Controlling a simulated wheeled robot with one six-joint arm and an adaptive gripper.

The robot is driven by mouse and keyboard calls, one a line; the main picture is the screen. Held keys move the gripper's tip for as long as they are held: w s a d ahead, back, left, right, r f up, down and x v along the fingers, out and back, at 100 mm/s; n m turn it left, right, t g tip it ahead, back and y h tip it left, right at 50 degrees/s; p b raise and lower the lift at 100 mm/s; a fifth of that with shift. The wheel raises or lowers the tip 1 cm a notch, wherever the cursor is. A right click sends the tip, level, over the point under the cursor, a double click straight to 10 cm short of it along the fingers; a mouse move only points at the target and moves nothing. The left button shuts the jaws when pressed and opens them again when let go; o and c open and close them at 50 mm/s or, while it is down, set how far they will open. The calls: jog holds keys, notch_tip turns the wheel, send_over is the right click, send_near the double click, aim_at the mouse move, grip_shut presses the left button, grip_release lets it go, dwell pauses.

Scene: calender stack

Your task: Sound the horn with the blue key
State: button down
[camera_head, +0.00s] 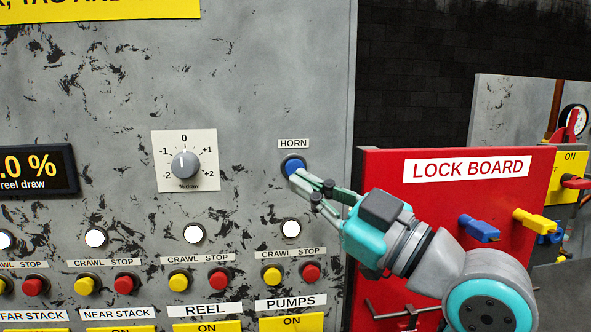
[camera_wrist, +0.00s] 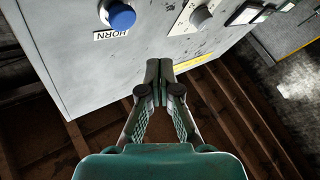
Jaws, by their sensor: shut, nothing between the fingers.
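The blue key (camera_head: 292,164) is a round push button in a dark ring under the HORN label (camera_head: 293,144) on the grey panel. In the wrist view the blue key (camera_wrist: 122,16) is at the top, up and left of my fingertips. My gripper (camera_head: 295,177) is shut and empty. Its fingertips overlap the lower right edge of the key in the head view. In the wrist view the closed fingertips (camera_wrist: 160,68) look apart from the key, off to one side. I see no clear contact.
A draw dial (camera_head: 185,164) is left of the key. A white lamp (camera_head: 291,229) and yellow and red crawl and stop buttons (camera_head: 311,273) are below it. The red lock board (camera_head: 455,210), with blue and yellow hanging pieces, stands right of the panel, behind my arm.

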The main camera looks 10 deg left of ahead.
aim_at(287, 165)
jog(key=shift+w+a, duration=0.2)
jog(key=shift+w, duration=0.5)
jog(key=shift+w+a, duration=0.2)
jog(key=shift+w, duration=0.45)
jog(key=shift+w+a, duration=0.2)
jog(key=shift+w, duration=0.5)
jog(key=shift+w+a, duration=0.25)
jog(key=shift+w, duration=0.65)
dwell(0.7)
jog(key=shift+s, duration=0.15)
jog(key=shift+s+d, duration=0.25)
jog(key=shift+s, duration=0.55)
jog(key=shift+s+d, duration=0.25)
jog(key=shift+s, duration=0.55)
jog(key=shift+s+d, duration=0.2)
jog(key=shift+s, duration=0.6)
jog(key=shift+s+d, duration=0.25)
jog(key=shift+s, duration=0.55)
jog(key=shift+f, duration=0.1)
